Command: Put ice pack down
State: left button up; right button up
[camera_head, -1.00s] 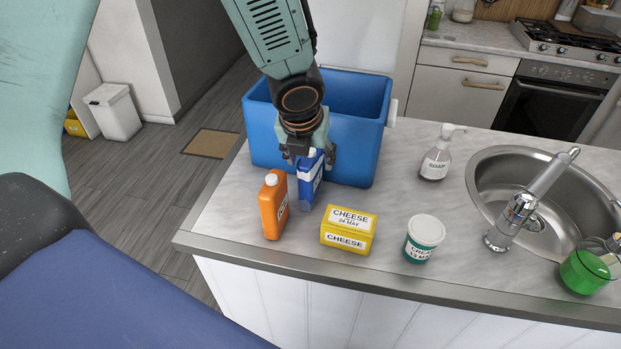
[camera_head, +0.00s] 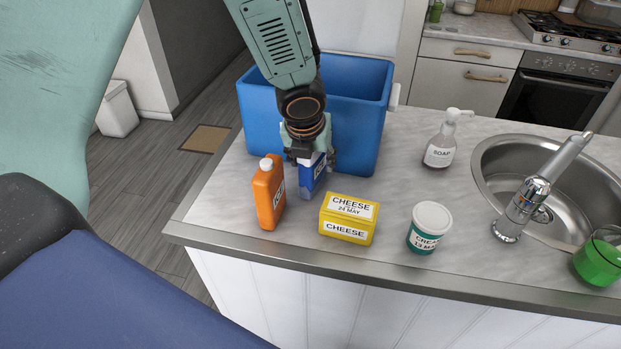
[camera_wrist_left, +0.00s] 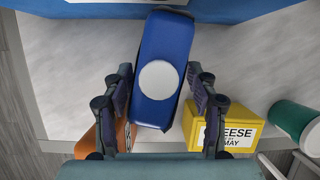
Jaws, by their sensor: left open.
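The blue ice pack (camera_head: 312,178) stands upright on the counter just in front of the blue bin. My left gripper (camera_head: 312,164) is above and around it, pointing down. In the left wrist view the blue pack (camera_wrist_left: 164,50) with its round white cap lies between and beyond the open fingers (camera_wrist_left: 160,105), with gaps on both sides. The pack's upper part is partly hidden by the gripper in the head view. My right gripper is not in view.
An orange bottle (camera_head: 268,192) stands close left of the pack. A yellow cheese box (camera_head: 348,218) and a green-labelled tub (camera_head: 429,228) stand to the right. The blue bin (camera_head: 357,120) is right behind. A soap bottle (camera_head: 440,150) and sink (camera_head: 490,160) are further right.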

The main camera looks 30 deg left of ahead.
pick_arm(q)
jog(key=shift+w+a, duration=0.1)
jog(key=shift+a, duration=0.2)
jog(key=shift+s+d+r, duration=0.15)
jog(key=shift+s+d, duration=0.05)
jog(key=shift+d, duration=0.25)
jog(key=c, duration=0.4)
jog(key=shift+c, duration=0.5)
jog(key=shift+w+a, duration=0.1)
jog(key=shift+a, duration=0.2)
jog(key=c, duration=0.4)
grip_shut()
jog(key=shift+d, duration=0.2)
